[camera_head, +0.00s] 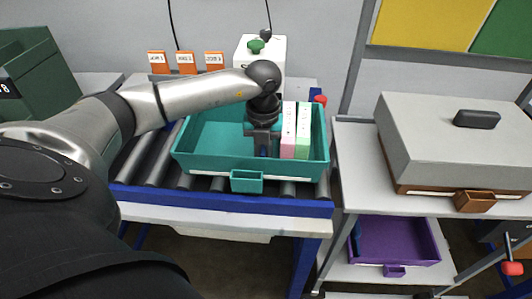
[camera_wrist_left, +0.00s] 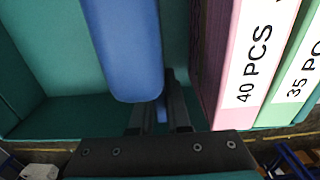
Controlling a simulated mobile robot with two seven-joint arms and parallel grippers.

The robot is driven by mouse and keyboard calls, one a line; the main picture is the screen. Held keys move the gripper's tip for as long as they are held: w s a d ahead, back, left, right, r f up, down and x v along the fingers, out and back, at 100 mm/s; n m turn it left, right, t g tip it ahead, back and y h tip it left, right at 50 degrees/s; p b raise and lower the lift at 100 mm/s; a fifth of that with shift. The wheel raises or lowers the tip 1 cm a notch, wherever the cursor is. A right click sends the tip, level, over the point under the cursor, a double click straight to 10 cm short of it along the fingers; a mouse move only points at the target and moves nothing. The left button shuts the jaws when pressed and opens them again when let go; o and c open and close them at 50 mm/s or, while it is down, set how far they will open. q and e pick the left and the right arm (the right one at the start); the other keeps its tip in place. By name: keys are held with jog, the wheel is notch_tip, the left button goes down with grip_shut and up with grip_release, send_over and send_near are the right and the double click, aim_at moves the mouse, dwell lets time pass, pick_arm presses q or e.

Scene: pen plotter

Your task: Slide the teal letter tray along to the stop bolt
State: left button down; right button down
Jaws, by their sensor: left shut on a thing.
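The teal letter tray (camera_head: 212,165) lies on a roller conveyor, its front label holder towards me. A pink file (camera_head: 289,130) and a green file (camera_head: 303,132) stand upright in its right part. My left gripper (camera_head: 262,150) reaches down into the tray, just left of the pink file. It is shut on a blue piece, which fills much of the upper middle of the left wrist view (camera_wrist_left: 125,50). The blue piece's lower part is hidden. A red knob (camera_head: 320,100) at the conveyor's back right may be the stop bolt. My right gripper is not in view.
The conveyor (camera_head: 220,201) has a blue front rail. To its right stand a grey table with a grey lidded box (camera_head: 440,140) and a purple tray (camera_head: 395,240) below. Three orange tags (camera_head: 185,62) and a white box with a green knob (camera_head: 256,47) stand behind.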

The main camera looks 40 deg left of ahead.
pick_arm(q)
jog(key=c, duration=0.8)
grip_release()
jog(key=shift+r, duration=0.1)
notch_tip(320, 180, up, 15)
jog(key=p, duration=0.2)
jog(key=shift+p, duration=0.4)
